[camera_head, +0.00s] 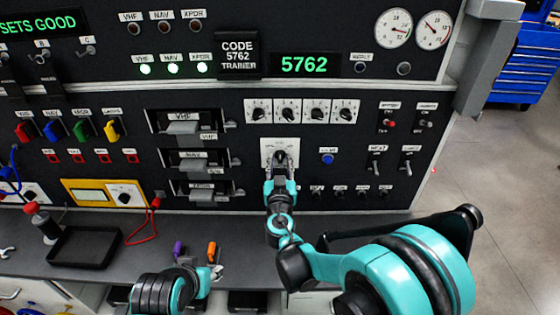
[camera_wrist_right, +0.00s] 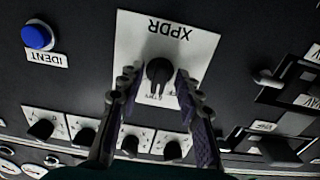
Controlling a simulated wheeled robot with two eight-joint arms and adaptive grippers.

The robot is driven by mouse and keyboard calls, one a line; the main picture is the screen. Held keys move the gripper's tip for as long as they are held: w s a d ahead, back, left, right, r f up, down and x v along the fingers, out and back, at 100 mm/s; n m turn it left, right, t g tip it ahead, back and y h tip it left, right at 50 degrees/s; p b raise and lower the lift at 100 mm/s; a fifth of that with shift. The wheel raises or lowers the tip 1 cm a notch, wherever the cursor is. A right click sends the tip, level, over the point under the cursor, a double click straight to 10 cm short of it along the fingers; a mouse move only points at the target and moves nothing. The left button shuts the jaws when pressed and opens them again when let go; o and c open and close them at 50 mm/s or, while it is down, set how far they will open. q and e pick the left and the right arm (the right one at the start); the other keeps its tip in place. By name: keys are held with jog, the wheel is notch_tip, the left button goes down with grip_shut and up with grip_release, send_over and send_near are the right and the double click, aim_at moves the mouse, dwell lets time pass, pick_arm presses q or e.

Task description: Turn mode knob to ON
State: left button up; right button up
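The mode knob (camera_wrist_right: 160,71) is a small black knob on a white plate labelled XPDR (camera_wrist_right: 185,30), which appears upside down in the right wrist view. In the head view the plate (camera_head: 269,147) shows mid-panel, with its lower part behind my right gripper (camera_head: 281,168). In the wrist view my right gripper (camera_wrist_right: 157,82) is open, its two dark fingers on either side of the knob with gaps visible. The position labels are partly hidden, so the knob's setting is unclear. My left gripper (camera_head: 206,274) is low over the bench front; its fingers are not clear.
A blue IDENT button (camera_head: 327,158) sits right of the plate. Several small knobs (camera_head: 317,112) line up above it. Drawer-like VHF, NAV and XPDR units (camera_head: 190,155) stand to the left. A black tray (camera_head: 85,248) and screwdrivers (camera_head: 179,249) lie on the bench.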

jog(key=shift+w, duration=0.4)
jog(key=shift+c, duration=0.2)
grip_shut()
jog(key=m+b, duration=0.1)
jog(key=m, duration=0.3)
jog(key=shift+f, duration=0.1)
jog(key=m+b, duration=0.1)
jog(key=m, duration=0.3)
